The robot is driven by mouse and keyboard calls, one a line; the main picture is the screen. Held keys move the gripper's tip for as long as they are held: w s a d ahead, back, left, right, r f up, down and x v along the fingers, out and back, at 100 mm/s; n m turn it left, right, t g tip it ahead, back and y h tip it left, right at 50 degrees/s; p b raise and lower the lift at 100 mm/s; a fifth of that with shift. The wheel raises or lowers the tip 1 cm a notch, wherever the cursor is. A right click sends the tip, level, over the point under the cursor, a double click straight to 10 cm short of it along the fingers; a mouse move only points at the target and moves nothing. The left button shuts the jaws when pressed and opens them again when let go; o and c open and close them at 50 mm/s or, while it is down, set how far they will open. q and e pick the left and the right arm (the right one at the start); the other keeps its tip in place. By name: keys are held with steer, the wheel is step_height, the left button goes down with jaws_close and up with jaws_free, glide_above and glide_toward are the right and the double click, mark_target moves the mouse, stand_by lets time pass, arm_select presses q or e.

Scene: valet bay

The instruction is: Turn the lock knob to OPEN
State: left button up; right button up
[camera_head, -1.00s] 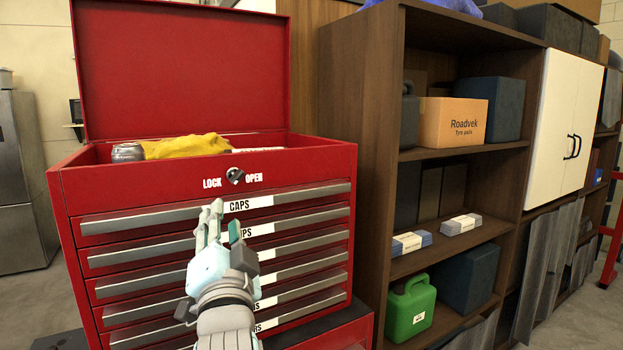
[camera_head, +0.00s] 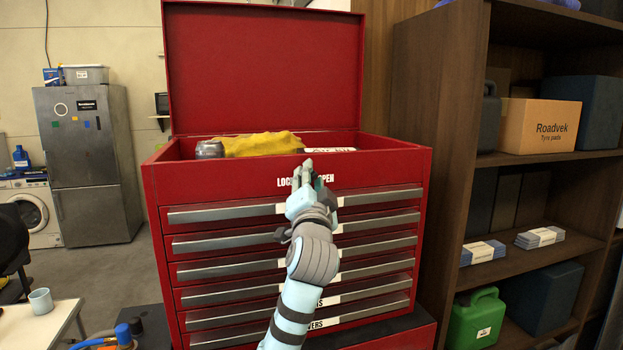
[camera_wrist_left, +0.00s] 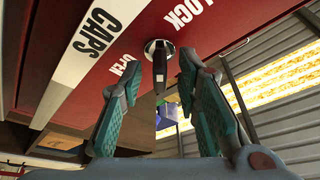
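The lock knob (camera_wrist_left: 158,47) shows in the left wrist view as a round metal base with a dark grip, on the red tool chest's front between the LOCK and OPEN labels. Which label it points to is hard to tell. In the head view my left gripper (camera_head: 308,172) covers the knob and parts of both labels on the red tool chest (camera_head: 160,195). In the wrist view the left gripper (camera_wrist_left: 160,68) has its fingers apart, with the knob between and just beyond the fingertips; no clear contact shows. My right gripper is not in view.
The chest's lid (camera_head: 265,70) stands raised, with a yellow cloth (camera_head: 262,145) in the top tray. Several shut drawers lie below the knob. A brown shelf unit (camera_head: 430,130) stands close on the right. A small table with a mug (camera_head: 41,301) is at lower left.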

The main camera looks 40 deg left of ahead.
arm_select(q)
steer(key=shift+c, duration=0.4)
jaws_close()
steer(key=shift+f, duration=0.1)
